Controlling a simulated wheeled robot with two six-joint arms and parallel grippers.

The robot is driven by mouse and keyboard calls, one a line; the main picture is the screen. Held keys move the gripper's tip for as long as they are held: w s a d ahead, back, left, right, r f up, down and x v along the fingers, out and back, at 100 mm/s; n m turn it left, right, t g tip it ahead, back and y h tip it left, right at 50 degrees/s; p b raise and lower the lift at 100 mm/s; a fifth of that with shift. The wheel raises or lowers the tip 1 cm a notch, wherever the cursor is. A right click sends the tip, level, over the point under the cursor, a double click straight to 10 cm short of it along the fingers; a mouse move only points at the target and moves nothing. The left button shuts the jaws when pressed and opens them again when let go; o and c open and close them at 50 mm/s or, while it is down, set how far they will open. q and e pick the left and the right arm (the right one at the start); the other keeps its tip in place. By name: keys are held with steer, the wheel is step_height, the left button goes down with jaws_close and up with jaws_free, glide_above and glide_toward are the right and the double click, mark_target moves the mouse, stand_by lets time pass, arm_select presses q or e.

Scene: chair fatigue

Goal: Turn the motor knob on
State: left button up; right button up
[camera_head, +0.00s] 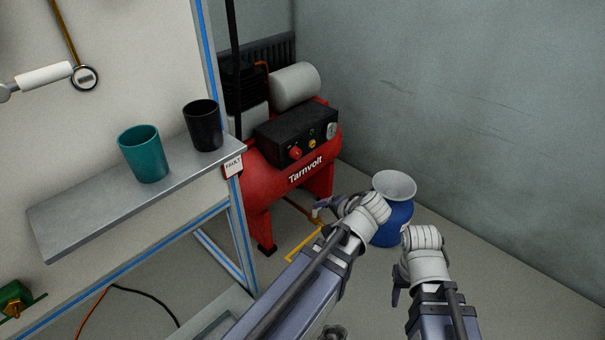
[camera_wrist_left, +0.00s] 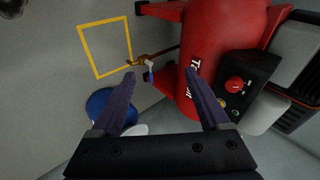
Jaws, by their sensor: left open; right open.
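A red air compressor (camera_head: 275,182) marked "Tarnvolt" stands against the wall. Its black control box (camera_head: 285,133) carries a red knob (camera_head: 295,152), a small yellow knob (camera_head: 312,143) and a round gauge (camera_head: 331,130). In the left wrist view the red knob (camera_wrist_left: 234,85) lies right of the fingers. My left gripper (camera_head: 322,207) is low in front of the compressor, apart from the knobs. Its fingers also show in the left wrist view (camera_wrist_left: 160,76), open with nothing between them. My right gripper (camera_head: 396,290) is to the right, open, its fingers partly hidden by its wrist.
A blue container with a pale top (camera_head: 395,228) stands on the floor beyond my grippers. A metal shelf (camera_head: 90,205) on the left bears a teal cup (camera_head: 145,155) and a black cup (camera_head: 203,126). A yellow outline (camera_wrist_left: 84,50) marks the floor.

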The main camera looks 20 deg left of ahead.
arm_select(q)
steer(key=w+a+f+m+t+y+b, duration=0.1)
steer(key=w+a+f+t+y+b, duration=0.15)
steer(key=w+a+b, duration=0.35)
steer(key=m+t+y+b, duration=0.4)
steer(key=t+b, duration=0.1)
glide_toward(298, 156)
steer(key=x, duration=0.8)
steer(key=shift+w+a+r, duration=0.1)
steer(key=shift+w+a, duration=0.1)
steer(key=shift+a, duration=0.05)
arm_select(e)
step_height(298, 156, down, 14)
steer(key=shift+f, duration=0.2)
steer(key=shift+a, duration=0.1)
arm_select(q)
jaws_close()
